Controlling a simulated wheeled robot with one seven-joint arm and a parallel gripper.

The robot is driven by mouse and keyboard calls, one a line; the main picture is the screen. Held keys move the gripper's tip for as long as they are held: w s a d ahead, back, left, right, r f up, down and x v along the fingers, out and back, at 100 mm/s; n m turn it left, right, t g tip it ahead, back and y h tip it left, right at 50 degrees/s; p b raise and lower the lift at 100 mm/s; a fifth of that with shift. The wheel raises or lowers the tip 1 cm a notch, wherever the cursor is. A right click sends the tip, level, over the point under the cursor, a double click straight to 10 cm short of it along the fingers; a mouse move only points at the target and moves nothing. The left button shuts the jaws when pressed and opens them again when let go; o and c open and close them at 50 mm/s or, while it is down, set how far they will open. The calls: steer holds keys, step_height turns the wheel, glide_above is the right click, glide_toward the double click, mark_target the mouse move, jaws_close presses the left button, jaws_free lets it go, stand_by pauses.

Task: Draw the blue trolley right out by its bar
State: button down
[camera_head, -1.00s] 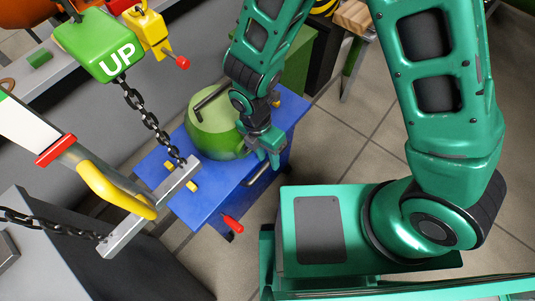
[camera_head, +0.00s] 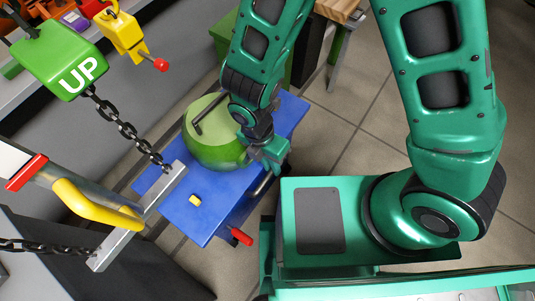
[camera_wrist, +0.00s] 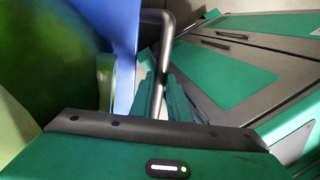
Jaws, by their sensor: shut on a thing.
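The blue trolley (camera_head: 210,224) stands left of my base, with a large green round body (camera_head: 208,150) on its top. Its metal bar (camera_head: 262,188) runs along the side facing me. My gripper (camera_head: 270,160) is at this side, shut on the bar. In the wrist view the bent grey bar (camera_wrist: 158,75) rises between the jaws, next to the blue trolley side (camera_wrist: 127,50). The fingertips' contact with the bar is partly hidden.
A metal beam on chains (camera_head: 140,215) hangs over the trolley's left part, beside a yellow handle (camera_head: 95,208). A green UP block (camera_head: 60,55) hangs at upper left. A red grip (camera_head: 241,236) sticks out at the trolley's near corner. Tiled floor (camera_head: 345,120) is clear at right.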

steer(key=shift+w+a, duration=0.6)
steer(key=shift+a, duration=0.15)
steer(key=c, duration=1.9)
jaws_free()
steer(key=shift+o, duration=1.1)
steer(key=shift+s+d, duration=0.2)
steer(key=shift+r, duration=0.1)
steer(key=v, duration=1)
steer(key=shift+r, duration=0.3)
